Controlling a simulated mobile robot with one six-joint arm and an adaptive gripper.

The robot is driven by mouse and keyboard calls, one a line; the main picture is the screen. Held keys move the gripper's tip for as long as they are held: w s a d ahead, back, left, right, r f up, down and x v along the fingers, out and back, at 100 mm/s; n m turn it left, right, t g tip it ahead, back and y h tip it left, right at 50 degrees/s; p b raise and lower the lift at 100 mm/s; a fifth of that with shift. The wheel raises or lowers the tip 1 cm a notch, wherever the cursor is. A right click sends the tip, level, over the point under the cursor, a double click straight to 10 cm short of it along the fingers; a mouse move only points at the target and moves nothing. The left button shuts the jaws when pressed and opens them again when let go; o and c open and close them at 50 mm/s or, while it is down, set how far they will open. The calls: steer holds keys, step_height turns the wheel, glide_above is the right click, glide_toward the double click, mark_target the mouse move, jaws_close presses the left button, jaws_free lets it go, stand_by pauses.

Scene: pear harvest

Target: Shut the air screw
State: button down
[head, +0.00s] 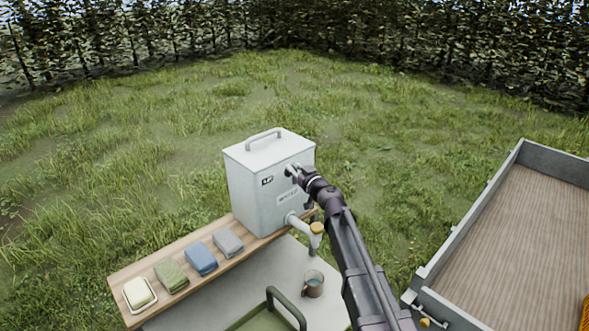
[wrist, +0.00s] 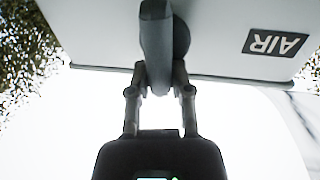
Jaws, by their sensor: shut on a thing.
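The air screw (wrist: 156,35) is a grey wing-like knob on the upper front of the pale grey water container (head: 250,190). In the wrist view the knob's flat wing stands lengthwise up the picture, beside the dark AIR label (wrist: 275,43), which appears upside down. My gripper (wrist: 160,78) is shut on the knob, with one finger on each side of its lower end. In the head view my gripper (head: 296,173) is against the container's front, just right of the AIR label (head: 267,181), and partly hides the screw.
The container stands on a wooden shelf (head: 185,243) with a soap dish (head: 139,293) and folded green, blue and grey cloths. Below its tap (head: 316,229) is a mug (head: 313,284). A green crate (head: 262,318) is in front, and a wood-floored trailer (head: 520,235) at right.

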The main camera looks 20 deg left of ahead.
steer(key=shift+w+m, duration=0.15)
steer(key=shift+m, duration=0.35)
steer(key=m, duration=0.1)
steer(key=m+p, duration=0.1)
steer(key=m, duration=0.1)
steer(key=shift+w+d+g+h, duration=0.15)
steer(key=shift+w+g+h, duration=0.15)
steer(key=shift+w+d+f+m+g, duration=0.15)
steer(key=shift+f+m+g, duration=0.35)
steer(key=shift+m, duration=1.45)
steer(key=shift+w+d+f+m+g, duration=0.1)
steer(key=shift+w+f+m+g, duration=0.35)
steer(key=shift+m, duration=1.55)
steer(key=shift+w+d+f+m+g, duration=0.15)
steer(key=shift+m+g, duration=0.5)
steer(key=shift+m, duration=1.3)
steer(key=shift+s+a, duration=0.1)
steer(key=shift+s, duration=0.05)
steer(key=c, duration=0.5)
jaws_free()
steer(key=shift+f, duration=0.1)
steer(key=shift+c, duration=0.2)
